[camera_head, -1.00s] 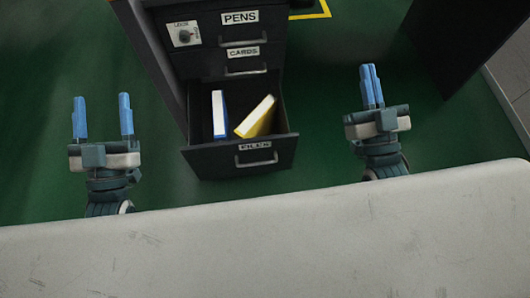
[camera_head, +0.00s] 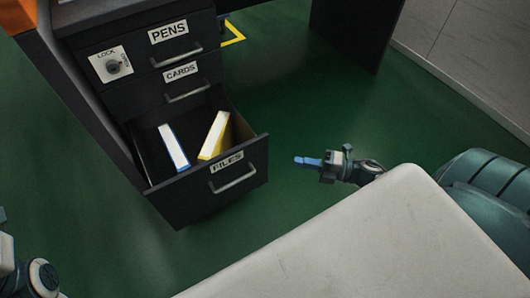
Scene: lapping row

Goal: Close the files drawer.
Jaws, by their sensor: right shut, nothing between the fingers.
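The files drawer (camera_head: 210,190) is the bottom drawer of the dark cabinet and stands pulled out. Its front has a FILES label (camera_head: 227,162) and a metal handle (camera_head: 233,180). A blue-edged binder (camera_head: 173,148) and a yellow binder (camera_head: 215,137) stand in it. My right gripper (camera_head: 300,160) is shut and empty, to the right of the drawer front and apart from it, its fingers pointing left. Part of my left arm shows at the lower left edge; its fingers are out of view.
Above are the shut cards drawer (camera_head: 165,92) and pens drawer (camera_head: 135,55), with a lock dial (camera_head: 111,66). A pale surface (camera_head: 330,240) fills the lower right foreground. Green floor (camera_head: 290,100) lies clear right of the drawer. A dark panel (camera_head: 355,30) stands behind.

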